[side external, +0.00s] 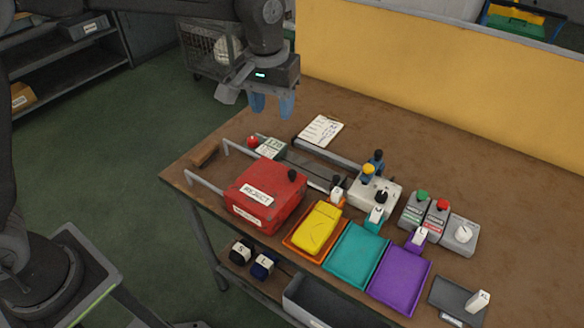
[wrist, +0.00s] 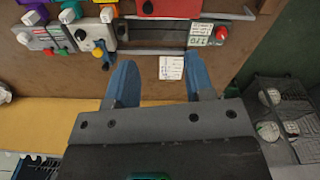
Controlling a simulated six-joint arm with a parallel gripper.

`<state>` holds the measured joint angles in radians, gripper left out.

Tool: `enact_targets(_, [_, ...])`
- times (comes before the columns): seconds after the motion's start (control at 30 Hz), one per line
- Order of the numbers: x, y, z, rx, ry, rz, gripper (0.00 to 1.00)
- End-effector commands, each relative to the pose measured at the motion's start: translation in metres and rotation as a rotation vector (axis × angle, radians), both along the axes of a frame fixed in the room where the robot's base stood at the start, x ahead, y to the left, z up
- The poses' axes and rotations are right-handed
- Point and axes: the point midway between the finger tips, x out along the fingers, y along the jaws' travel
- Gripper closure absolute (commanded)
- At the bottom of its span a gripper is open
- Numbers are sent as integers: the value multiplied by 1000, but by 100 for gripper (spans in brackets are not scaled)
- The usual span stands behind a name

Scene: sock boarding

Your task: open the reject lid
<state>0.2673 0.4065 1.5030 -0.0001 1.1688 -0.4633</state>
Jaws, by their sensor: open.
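The red reject box (side external: 262,200) stands at the left front of the bench, with a "REJECT" label on its lid. The lid is down, and a black knob (side external: 292,175) sits on its top. Part of the red box (wrist: 170,7) shows at the top edge of the wrist view. My gripper (side external: 272,108) is above the back left of the bench, well apart from the box. Its blue fingers (wrist: 160,85) are spread with nothing between them.
Orange, teal (side external: 356,254) and purple (side external: 400,280) trays stand right of the box. A control box with knobs (side external: 375,195) and green and red button boxes (side external: 425,210) stand behind them. Metal rails (side external: 205,184) stand by the box. A yellow panel (side external: 430,80) backs the bench; its right back is clear.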

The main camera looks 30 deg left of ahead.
Motion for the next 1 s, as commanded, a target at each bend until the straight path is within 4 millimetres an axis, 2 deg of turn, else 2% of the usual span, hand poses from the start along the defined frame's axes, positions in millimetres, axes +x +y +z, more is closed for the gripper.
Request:
enact_targets(0.03, [9, -9, -13, 5, 23, 6, 52])
enact_targets(0.1, [17, -18, -25, 10, 41, 15, 52])
enact_targets(0.23, [23, -26, -37, 16, 60, 27, 52])
enact_targets(0.47, [24, -27, -59, 18, 67, 29, 52])
enact_targets(0.8, [24, -27, -127, 17, 65, 29, 52])
enact_targets(1.0, [24, -27, -159, 16, 64, 29, 52])
